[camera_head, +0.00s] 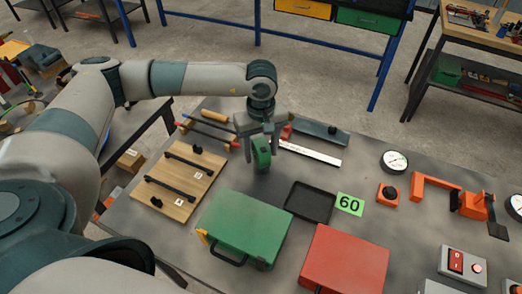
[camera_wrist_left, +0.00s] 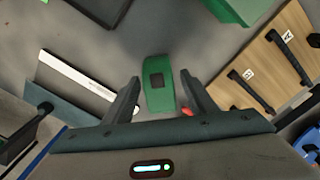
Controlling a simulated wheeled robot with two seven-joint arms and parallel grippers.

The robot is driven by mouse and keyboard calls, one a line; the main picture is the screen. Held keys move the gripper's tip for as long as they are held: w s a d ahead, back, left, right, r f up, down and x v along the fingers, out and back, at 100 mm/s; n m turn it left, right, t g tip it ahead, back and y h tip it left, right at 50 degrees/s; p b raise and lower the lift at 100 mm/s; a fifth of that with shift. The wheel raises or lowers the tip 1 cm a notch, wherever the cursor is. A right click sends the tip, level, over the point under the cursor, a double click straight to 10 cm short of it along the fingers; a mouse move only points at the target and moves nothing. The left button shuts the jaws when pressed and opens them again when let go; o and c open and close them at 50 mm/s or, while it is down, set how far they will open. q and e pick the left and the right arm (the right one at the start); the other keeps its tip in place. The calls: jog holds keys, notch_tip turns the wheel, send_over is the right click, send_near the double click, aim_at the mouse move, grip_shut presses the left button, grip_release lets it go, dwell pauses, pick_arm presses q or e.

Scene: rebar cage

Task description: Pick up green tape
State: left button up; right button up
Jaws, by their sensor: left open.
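The green tape (camera_head: 262,152) stands on the grey table, behind the green case. My left gripper (camera_head: 260,136) points down right over it, its fingers to either side of the tape's upper part in the head view. In the left wrist view the green tape (camera_wrist_left: 159,88) shows between the two open fingertips of the left gripper (camera_wrist_left: 158,88), with gaps on both sides. I cannot tell whether a finger touches it. My right gripper is not in view.
A green case (camera_head: 240,226), a red case (camera_head: 345,262) and a black tray (camera_head: 310,202) lie in front. A wooden board (camera_head: 178,180) with black handles is left. A white-edged ruler (camera_head: 312,152) and red-handled tools lie close behind the tape.

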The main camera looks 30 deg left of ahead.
aim_at(262, 143)
pick_arm(q)
grip_shut()
jog(key=shift+r, duration=0.15)
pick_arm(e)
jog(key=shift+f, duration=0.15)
